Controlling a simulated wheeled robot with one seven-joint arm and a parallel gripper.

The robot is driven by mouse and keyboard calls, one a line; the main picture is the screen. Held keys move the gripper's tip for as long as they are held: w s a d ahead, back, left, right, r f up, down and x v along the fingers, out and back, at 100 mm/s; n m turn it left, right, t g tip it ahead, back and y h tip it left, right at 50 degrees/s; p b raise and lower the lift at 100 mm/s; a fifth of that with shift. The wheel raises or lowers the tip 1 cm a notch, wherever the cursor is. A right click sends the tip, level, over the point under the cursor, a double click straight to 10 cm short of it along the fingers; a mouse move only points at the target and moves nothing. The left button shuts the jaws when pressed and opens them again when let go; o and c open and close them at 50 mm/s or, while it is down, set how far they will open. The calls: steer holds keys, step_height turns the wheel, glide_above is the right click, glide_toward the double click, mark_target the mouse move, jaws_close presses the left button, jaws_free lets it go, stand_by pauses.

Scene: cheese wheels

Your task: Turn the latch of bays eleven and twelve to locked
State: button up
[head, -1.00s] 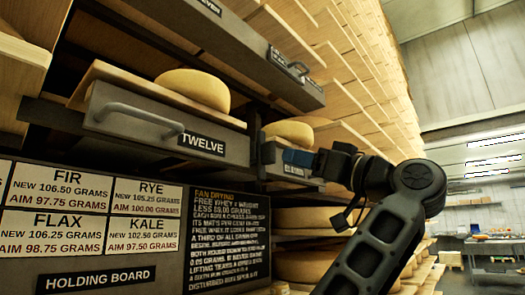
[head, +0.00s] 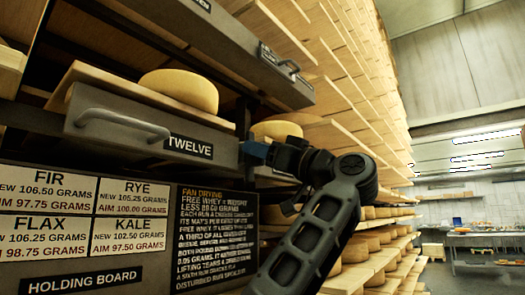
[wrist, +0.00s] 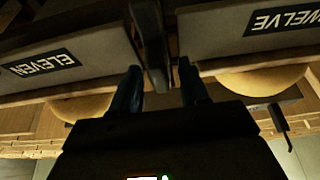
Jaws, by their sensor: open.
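The grey front of bay twelve (head: 95,136), with a "TWELVE" label and a curved handle, shows at left in the head view. My gripper (head: 252,153) is at its right end, beside a dark upright. In the wrist view my gripper (wrist: 160,72) is open, its fingers pointing between the "ELEVEN" front (wrist: 85,55) and the "TWELVE" front (wrist: 230,35). A dark bar (wrist: 153,45) stands between those fronts and reaches into the gap between the fingers. It may be the latch; I cannot tell its position or whether the fingers touch it.
A cheese wheel (head: 180,90) rests on a board above bay twelve. Another grey front with a handle (head: 283,62) juts out at upper right. The holding board (head: 75,225) and a text panel (head: 215,235) fill the lower left. Open floor lies at far right.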

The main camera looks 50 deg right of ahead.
jaws_close()
steer(key=shift+m+h, duration=0.4)
steer(key=shift+m, duration=0.1)
steer(key=m+h, duration=0.1)
steer(key=m, duration=0.1)
steer(key=m+h, duration=0.1)
steer(key=m, duration=0.2)
steer(key=shift+h, duration=0.4)
steer(key=m+g+h+p, duration=0.1)
steer(key=m, duration=0.2)
steer(key=m+h+p, duration=0.1)
steer(key=m, duration=0.2)
steer(key=shift+d+m+g, duration=0.15)
steer(key=shift+m+g, duration=0.15)
steer(key=shift+g, duration=0.1)
steer(key=m, duration=0.2)
steer(key=m+g+h+p, duration=0.1)
steer(key=m, duration=0.1)
steer(key=shift+g+p, duration=0.3)
steer(key=m, duration=0.2)
steer(key=m+g, duration=0.1)
steer(key=m, duration=0.1)
steer(key=m+g, duration=0.1)
steer(key=shift+d+f+m+h, duration=0.1)
steer(key=shift+f+m+h, duration=0.2)
steer(key=shift+m, duration=0.1)
jaws_free()
